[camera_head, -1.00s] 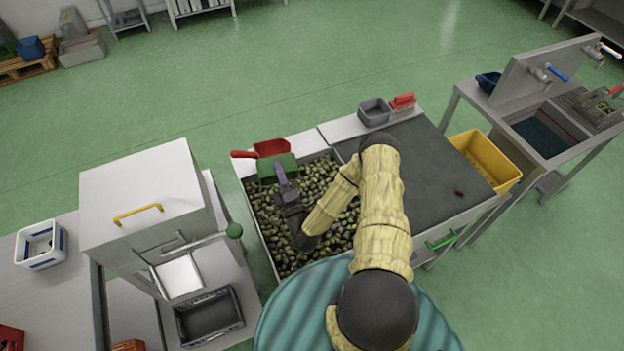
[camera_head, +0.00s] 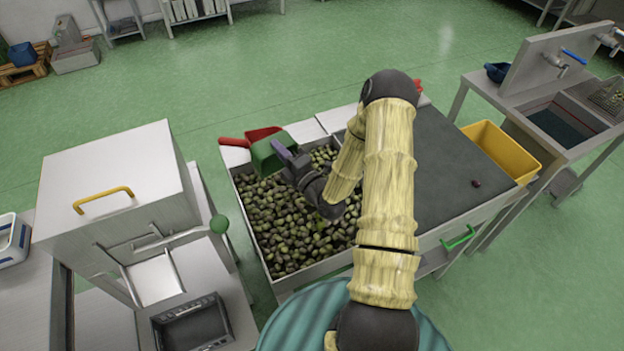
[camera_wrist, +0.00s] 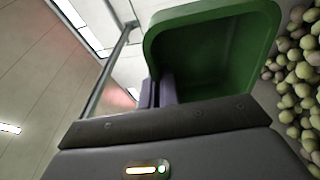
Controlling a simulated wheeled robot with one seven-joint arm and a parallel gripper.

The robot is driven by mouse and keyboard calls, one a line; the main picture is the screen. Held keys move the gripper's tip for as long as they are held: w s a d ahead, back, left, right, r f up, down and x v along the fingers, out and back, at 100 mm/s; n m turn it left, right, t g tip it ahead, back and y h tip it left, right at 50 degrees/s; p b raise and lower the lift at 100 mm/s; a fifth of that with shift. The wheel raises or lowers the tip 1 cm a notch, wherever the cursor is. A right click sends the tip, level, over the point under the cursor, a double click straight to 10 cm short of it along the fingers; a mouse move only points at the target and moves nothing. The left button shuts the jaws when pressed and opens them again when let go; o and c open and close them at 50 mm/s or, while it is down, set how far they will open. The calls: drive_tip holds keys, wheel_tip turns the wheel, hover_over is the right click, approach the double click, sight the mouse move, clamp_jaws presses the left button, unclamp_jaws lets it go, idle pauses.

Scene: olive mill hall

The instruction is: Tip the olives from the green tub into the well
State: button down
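My gripper (camera_head: 283,151) is shut on the green tub (camera_head: 265,157), its purple fingers at the tub's wall. The tub is held tilted over the back left part of the well (camera_head: 238,198). In the wrist view the tub (camera_wrist: 215,50) shows its open green inside, and I see no olives in the part that shows. The gripper's fingers (camera_wrist: 160,91) also show there, against the tub's edge. Many green and dark olives (camera_head: 290,220) lie in the well, and they fill the right side of the wrist view (camera_wrist: 300,80).
A red scoop (camera_head: 262,133) lies on the ledge behind the well. A dark grey worktop (camera_head: 450,160) with one dark olive (camera_head: 476,183) adjoins on the right, then a yellow crate (camera_head: 505,152).

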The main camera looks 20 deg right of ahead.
drive_tip(key=s+d+f+m+g+h+b, duration=0.1)
drive_tip(key=s+d+b, duration=0.5)
drive_tip(key=b, duration=1.5)
drive_tip(key=f+m+h, duration=0.1)
drive_tip(key=h, duration=0.1)
drive_tip(key=shift+s+d+f+g+h, duration=0.25)
drive_tip(key=shift+s+d+g+h, duration=0.05)
drive_tip(key=shift+d+h, duration=0.1)
drive_tip(key=shift+w+r, duration=0.1)
drive_tip(key=shift+r, duration=0.05)
drive_tip(key=w+g+p, duration=0.1)
drive_tip(key=p, duration=0.3)
drive_tip(key=r+g+p, duration=0.1)
drive_tip(key=p, duration=0.3)
drive_tip(key=shift+w+m, duration=0.3)
drive_tip(key=shift+w, duration=0.1)
drive_tip(key=shift+w+a+g+p, duration=0.15)
drive_tip(key=shift+g+p, duration=0.25)
drive_tip(key=shift+p, duration=0.4)
